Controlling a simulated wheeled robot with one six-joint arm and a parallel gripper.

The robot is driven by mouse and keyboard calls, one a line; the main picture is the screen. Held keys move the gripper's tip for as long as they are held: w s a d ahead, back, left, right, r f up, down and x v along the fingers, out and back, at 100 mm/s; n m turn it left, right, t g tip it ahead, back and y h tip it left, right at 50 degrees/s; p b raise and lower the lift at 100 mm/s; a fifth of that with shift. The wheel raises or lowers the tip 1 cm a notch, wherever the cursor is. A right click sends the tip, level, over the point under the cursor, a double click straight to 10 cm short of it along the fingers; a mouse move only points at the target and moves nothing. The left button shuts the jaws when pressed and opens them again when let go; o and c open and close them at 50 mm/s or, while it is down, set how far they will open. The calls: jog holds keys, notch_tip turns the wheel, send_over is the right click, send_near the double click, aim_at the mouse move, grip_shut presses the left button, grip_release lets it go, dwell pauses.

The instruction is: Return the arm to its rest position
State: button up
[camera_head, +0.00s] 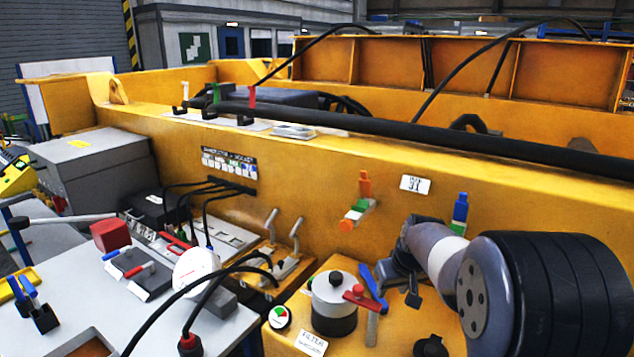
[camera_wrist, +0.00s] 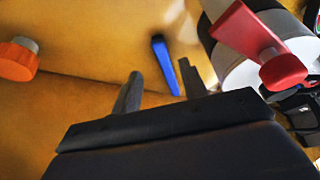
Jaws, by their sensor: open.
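My gripper (camera_head: 398,284) hangs at the end of my arm at the right of the head view, over the yellow ledge beside the white and black filter canister (camera_head: 333,301). In the wrist view my gripper (camera_wrist: 160,87) shows two dark fingers standing apart, with nothing held between them. A blue lever (camera_wrist: 166,65) lies beyond the gap, and it also shows in the head view (camera_head: 374,289) just left of the gripper. Whether a finger touches it cannot be told.
An orange knob (camera_head: 348,225) and a blue-topped valve (camera_head: 460,214) sit on the yellow casting wall (camera_head: 300,190) near my arm. A thick black hose (camera_head: 420,136) runs along its top. A grey table (camera_head: 90,265) with a red block (camera_head: 110,235) stands left.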

aim_at(383, 302)
jog(key=x, duration=0.8)
jog(key=shift+p, duration=0.3)
jog(key=shift+w+r, duration=0.1)
jog(key=shift+r, duration=1.6)
